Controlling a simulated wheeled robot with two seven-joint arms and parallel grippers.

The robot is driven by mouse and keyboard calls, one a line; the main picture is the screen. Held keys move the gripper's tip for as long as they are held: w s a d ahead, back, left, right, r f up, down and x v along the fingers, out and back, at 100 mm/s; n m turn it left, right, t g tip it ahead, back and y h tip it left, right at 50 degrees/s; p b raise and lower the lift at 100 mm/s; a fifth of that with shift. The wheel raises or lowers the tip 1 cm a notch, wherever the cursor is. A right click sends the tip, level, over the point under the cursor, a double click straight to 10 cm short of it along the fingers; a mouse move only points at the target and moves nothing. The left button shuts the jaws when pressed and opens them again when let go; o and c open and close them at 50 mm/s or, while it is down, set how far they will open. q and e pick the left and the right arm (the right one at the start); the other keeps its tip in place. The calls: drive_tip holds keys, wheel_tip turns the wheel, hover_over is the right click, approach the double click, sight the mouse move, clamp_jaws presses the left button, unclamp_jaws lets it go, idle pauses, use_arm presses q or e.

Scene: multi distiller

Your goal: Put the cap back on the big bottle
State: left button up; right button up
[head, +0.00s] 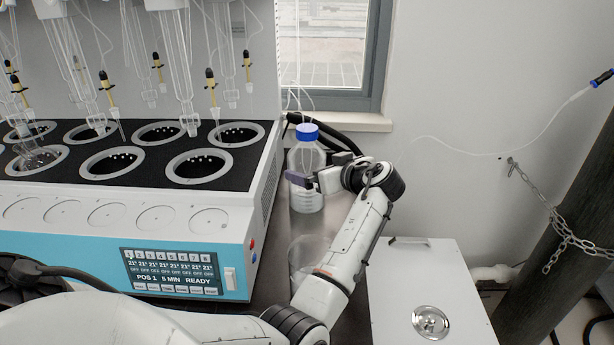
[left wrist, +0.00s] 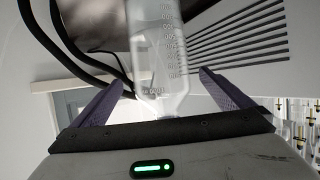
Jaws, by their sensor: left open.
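The big clear bottle (head: 305,160) stands upright between the distiller and the wall, with white graduation marks on its side. The blue cap (head: 307,132) shows at the top of its neck; I cannot tell how firmly it is seated. My left gripper (head: 320,170) is open at the bottle's body, below the cap. In the left wrist view the open fingers (left wrist: 160,98) spread to either side of the bottle (left wrist: 160,70), with visible gaps. The cap is not visible there. My right gripper is not in view.
The distiller (head: 150,210) with its wells and hanging glassware stands close on the left. Thin tubes hang above the cap, and dark hoses run behind the bottle. A clear glass vessel (head: 300,258) stands nearer. A white box (head: 425,290) is at lower right. A window sill (head: 350,122) is behind.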

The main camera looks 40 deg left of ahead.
use_arm(q)
drive_tip(key=p+x, duration=0.1)
drive_tip(key=x, duration=0.4)
drive_tip(key=shift+a, duration=0.15)
drive_tip(key=c, duration=1.7)
drive_tip(key=shift+r, duration=0.3)
drive_tip(key=c, duration=0.3)
drive_tip(key=shift+f, duration=0.1)
drive_tip(key=shift+c, duration=0.7)
